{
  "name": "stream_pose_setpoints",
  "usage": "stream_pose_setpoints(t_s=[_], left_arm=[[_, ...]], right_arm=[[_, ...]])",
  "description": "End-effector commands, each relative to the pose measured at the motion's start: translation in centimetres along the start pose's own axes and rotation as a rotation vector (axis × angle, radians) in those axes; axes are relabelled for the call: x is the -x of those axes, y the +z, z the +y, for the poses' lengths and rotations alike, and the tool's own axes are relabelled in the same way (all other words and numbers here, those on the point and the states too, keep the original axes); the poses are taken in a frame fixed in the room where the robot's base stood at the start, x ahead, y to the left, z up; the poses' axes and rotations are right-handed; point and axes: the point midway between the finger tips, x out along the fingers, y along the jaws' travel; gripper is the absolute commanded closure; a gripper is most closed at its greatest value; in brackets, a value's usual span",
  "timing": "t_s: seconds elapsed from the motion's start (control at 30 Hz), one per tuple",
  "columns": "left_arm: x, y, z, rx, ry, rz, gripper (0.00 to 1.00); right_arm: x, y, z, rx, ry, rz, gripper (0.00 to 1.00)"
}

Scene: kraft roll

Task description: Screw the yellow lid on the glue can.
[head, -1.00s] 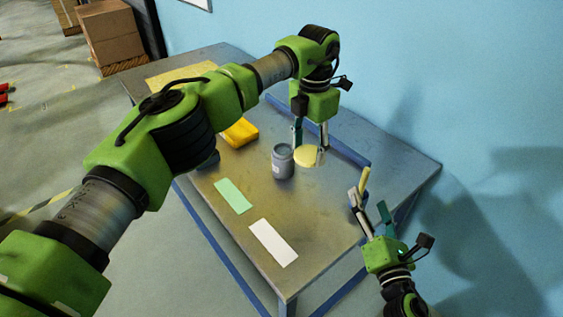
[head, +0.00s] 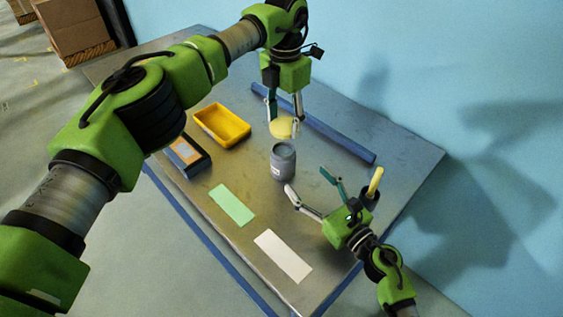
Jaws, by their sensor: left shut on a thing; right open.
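The glue can (head: 283,163) is a grey open-topped can with a small pale label, standing upright near the middle of the table. The yellow lid (head: 281,128) is a round disc held by my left gripper (head: 284,127), just behind the can and apart from it. The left gripper is shut on the lid and points down. My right gripper (head: 308,178) is open and empty, with its fingers towards the can from the front right. Its fingers are apart from the can as far as I can see.
A yellow tray (head: 246,133) and a dark blue box (head: 186,156) stand to the left. A green card (head: 232,205) and a white card (head: 283,256) lie in front. A dark holder with a yellow stick (head: 375,181) is at right. A blue bar (head: 315,124) runs along the back.

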Motion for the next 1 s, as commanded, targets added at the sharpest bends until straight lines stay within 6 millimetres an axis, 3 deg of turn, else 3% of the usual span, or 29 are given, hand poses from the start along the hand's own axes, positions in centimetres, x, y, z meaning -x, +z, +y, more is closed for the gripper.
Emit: stream_pose_setpoints(t_s=[0.27, 0.7, 1.0], left_arm=[[0.0, 0.0, 0.1, 0.001, 0.0, 0.0, 0.61], [0.0, 0.0, 0.1, 0.001, 0.0, 0.0, 0.61], [0.0, 0.0, 0.1, 0.001, 0.0, 0.0, 0.61]], right_arm=[[-1.2, 0.1, 0.0, -0.002, -0.001, -0.002, 0.32], [-9.2, 0.1, 0.0, -0.004, -0.001, -0.003, 0.32], [-11.9, 0.0, -0.1, -0.002, -0.002, -0.001, 0.32]])
